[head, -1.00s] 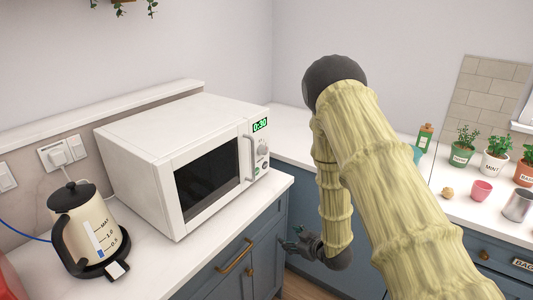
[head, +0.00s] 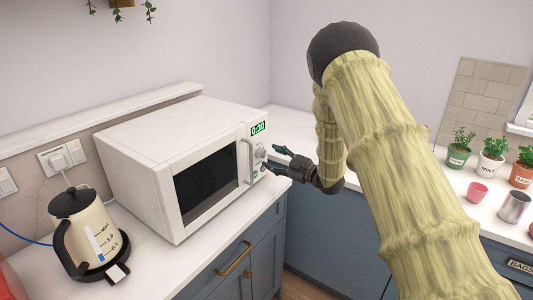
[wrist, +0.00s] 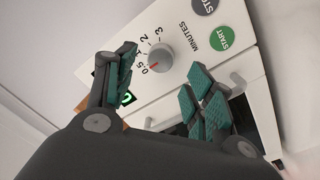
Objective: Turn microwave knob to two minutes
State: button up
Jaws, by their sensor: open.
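The white microwave (head: 150,150) stands on the counter with its door shut. Its green display (head: 258,129) reads 0:30. The grey knob (wrist: 161,55) shows in the wrist view, its red mark turned toward 0.5 on a scale of 0.5, 1, 2, 3 labelled MINUTES. In the head view the knob (head: 260,153) sits below the display. My gripper (head: 272,159) is open, its teal-padded fingers pointing at the control panel. In the wrist view my gripper (wrist: 158,88) has its fingers spread on either side of the knob's line, apart from it and empty.
The microwave's door handle (head: 246,162) is close to the knob. A green START button (wrist: 221,38) and a STOP button (wrist: 205,5) lie beside the dial. A kettle (head: 88,230) stands at the left.

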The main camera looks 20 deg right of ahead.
aim_at(264, 154)
jog(key=shift+p+x, duration=0.45)
jog(key=shift+x, duration=1.65)
jog(key=c, duration=1)
